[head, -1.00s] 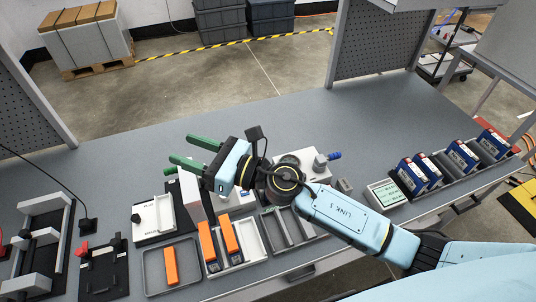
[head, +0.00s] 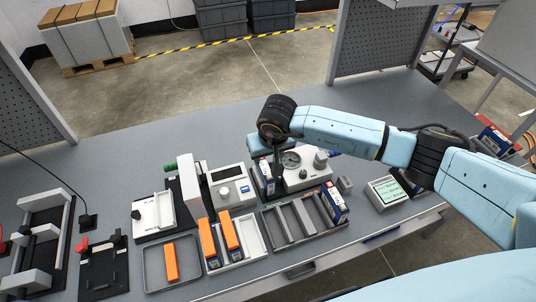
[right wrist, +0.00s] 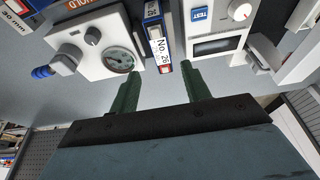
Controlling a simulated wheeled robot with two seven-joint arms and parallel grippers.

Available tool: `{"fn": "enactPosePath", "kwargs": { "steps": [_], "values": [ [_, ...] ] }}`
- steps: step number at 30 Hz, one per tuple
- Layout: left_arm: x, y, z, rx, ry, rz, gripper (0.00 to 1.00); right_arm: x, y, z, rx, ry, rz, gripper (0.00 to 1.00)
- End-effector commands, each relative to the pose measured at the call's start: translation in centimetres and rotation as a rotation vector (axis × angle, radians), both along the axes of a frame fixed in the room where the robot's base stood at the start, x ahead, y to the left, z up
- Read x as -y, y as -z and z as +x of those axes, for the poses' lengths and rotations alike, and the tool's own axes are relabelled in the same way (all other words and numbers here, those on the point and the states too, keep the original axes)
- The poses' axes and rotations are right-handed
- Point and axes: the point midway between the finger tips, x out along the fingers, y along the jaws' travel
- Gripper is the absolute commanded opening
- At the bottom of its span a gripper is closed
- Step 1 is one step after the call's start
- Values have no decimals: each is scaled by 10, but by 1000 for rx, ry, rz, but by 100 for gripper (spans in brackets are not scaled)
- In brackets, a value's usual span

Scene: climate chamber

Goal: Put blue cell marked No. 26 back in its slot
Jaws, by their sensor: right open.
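The blue cell marked No. 26 (right wrist: 160,50) stands upright on the table between the gauge device and the tester, its white label readable in the right wrist view. In the head view the cell (head: 265,179) shows partly behind my right arm's end. My left gripper is out of view.
The gauge device (head: 318,178) and the tester (head: 227,179) stand close on either side of the cell.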

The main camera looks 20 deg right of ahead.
Motion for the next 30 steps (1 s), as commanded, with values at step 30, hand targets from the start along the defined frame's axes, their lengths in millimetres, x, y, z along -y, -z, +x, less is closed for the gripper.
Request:
{"fn": "enactPosePath", "kwargs": {
  "steps": [30],
  "values": [
    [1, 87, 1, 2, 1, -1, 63, -2, 87, 26, 0, 0, 5, 47]
  ]
}}
